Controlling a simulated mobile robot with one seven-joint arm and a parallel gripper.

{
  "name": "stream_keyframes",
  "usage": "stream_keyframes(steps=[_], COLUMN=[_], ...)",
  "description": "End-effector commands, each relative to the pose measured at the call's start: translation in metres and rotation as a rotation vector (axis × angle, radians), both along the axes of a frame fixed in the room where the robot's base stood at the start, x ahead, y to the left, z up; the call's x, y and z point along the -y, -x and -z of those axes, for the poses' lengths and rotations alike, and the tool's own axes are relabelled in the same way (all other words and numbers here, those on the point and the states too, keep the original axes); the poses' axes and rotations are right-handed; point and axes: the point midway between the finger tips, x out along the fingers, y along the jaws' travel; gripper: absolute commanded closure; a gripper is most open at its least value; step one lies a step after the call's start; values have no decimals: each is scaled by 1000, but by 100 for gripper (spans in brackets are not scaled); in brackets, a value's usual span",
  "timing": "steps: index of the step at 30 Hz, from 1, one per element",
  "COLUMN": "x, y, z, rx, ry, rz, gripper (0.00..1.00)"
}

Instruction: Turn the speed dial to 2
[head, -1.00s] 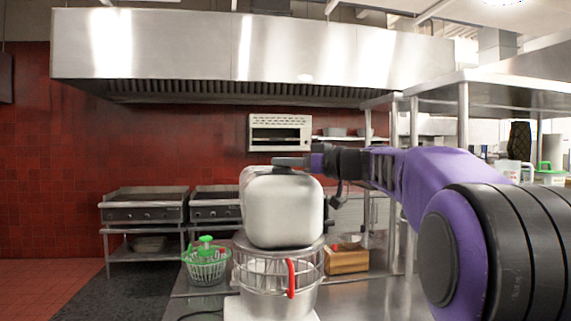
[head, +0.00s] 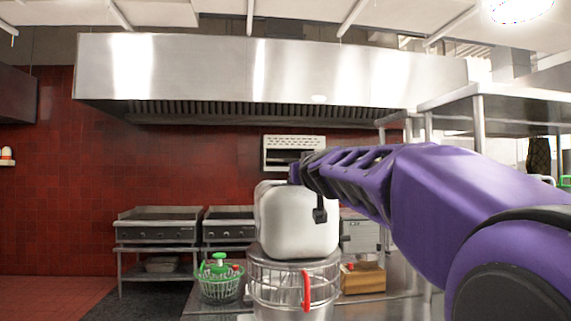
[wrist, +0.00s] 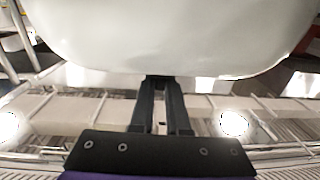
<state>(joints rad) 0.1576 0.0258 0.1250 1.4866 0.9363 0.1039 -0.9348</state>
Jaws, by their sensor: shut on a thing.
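The white stand mixer (head: 298,222) stands on the counter in the head view, its rounded head above the bowl (head: 270,295) with its wire guard. Its pale body (wrist: 170,35) fills the top of the wrist view. My gripper (wrist: 160,82) has its two dark fingers close together, with the tips at the edge of the mixer's body. They are shut on a small dark part there, mostly hidden by the fingers. The speed dial's marks and setting cannot be read in either view. In the head view my wrist is at the mixer head's upper side, and the fingertips are hidden.
A red handle (head: 306,291) sticks out from the bowl guard. Grills (head: 158,228) line the back wall under a large steel hood (head: 270,75). A steel shelf (head: 495,100) is at right.

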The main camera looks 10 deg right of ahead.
Motion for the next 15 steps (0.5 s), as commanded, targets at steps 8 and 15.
stream_keyframes(steps=[8, 15], x=[-3, -5], y=[-1, 0], z=[-6, -4], rx=[-3, 23], ry=[-1, 0], rz=[125, 205], gripper=[100, 100])
